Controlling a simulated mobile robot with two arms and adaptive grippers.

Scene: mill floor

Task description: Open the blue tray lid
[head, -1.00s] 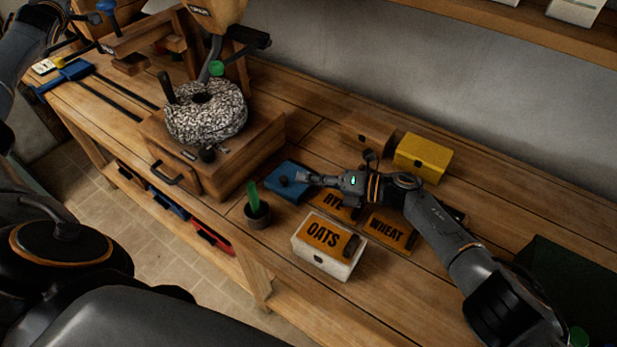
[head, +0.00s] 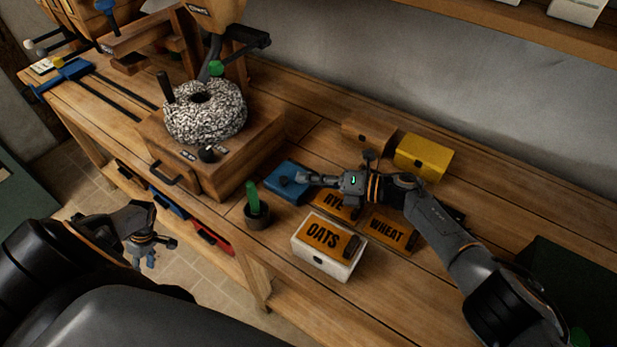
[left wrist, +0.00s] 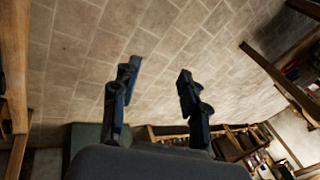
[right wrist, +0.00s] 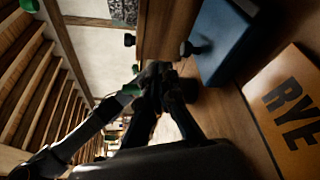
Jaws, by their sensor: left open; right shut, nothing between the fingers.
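The blue tray lid (head: 287,180) lies on the bench right of the stone mill, with a small dark knob on top. It also shows in the right wrist view (right wrist: 222,40), with the dark knob on its near side. My right gripper (head: 303,179) is shut and empty, its fingertips close to the knob in the head view; in the right wrist view the fingertips (right wrist: 160,75) are beside the lid, and I cannot tell whether they touch it. My left gripper (head: 148,255) is open and empty, off the front of the bench, above the tiled floor (left wrist: 150,50).
A dark pot with a green handle (head: 257,208) stands near the front edge. The white OATS box (head: 325,255), RYE (head: 338,207) and WHEAT (head: 390,232) lids, a yellow box (head: 423,157) and a brown box (head: 368,134) surround the right arm. The mill (head: 205,112) stands to the left.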

